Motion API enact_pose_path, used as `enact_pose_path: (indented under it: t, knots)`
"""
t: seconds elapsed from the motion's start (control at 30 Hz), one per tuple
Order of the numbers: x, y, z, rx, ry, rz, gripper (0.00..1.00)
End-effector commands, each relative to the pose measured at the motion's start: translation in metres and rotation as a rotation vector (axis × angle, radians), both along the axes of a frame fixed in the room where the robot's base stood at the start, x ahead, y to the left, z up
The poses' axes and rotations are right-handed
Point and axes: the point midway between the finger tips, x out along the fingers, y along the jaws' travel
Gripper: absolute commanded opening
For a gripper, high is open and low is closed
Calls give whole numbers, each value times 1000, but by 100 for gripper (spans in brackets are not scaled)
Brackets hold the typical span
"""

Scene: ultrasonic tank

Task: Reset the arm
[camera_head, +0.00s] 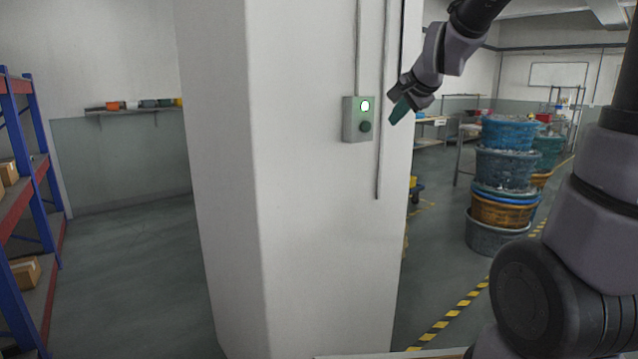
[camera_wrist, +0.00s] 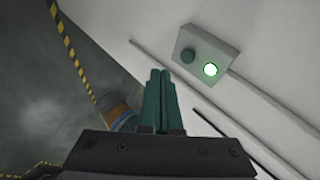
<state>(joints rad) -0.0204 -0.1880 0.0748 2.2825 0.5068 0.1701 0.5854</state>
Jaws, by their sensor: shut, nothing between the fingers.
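My gripper (camera_head: 399,110) is up in front of the white pillar in the head view, its green fingers angled down and to the left. In the wrist view its green fingers (camera_wrist: 159,76) are together, with nothing between them. A grey-green control box (camera_head: 352,132) is fixed to the pillar, just left of my gripper. The box has a lit white-green button (camera_head: 365,105) above a dark green button (camera_head: 366,126). The box also shows in the wrist view (camera_wrist: 205,42), beyond the fingertips and to their right. The fingers look apart from the box.
The white pillar (camera_head: 300,230) fills the middle of the head view. Stacked blue and orange tubs (camera_head: 505,170) stand at the right behind my arm. A blue-and-red shelf rack (camera_head: 40,190) stands at the left. Open floor (camera_head: 130,270) lies between rack and pillar.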

Motion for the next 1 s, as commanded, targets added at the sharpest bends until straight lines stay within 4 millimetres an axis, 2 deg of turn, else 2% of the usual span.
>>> enact_pose_path:
  t: [0.03, 0.2, 0.3, 0.43, 0.5, 0.6, 1.0]
  knots:
    - [-28, -2, 11, -51, 4, 59, 0]
    - [-120, -9, 16, -235, 69, 269, 0]
    - [-168, -15, 12, -327, 106, 368, 0]
    - [-213, -23, 4, -411, 146, 456, 0]
    - [-227, -26, 0, -436, 161, 484, 0]
    - [-238, -28, -3, -455, 173, 506, 0]
    - [-239, -28, -3, -457, 176, 510, 0]
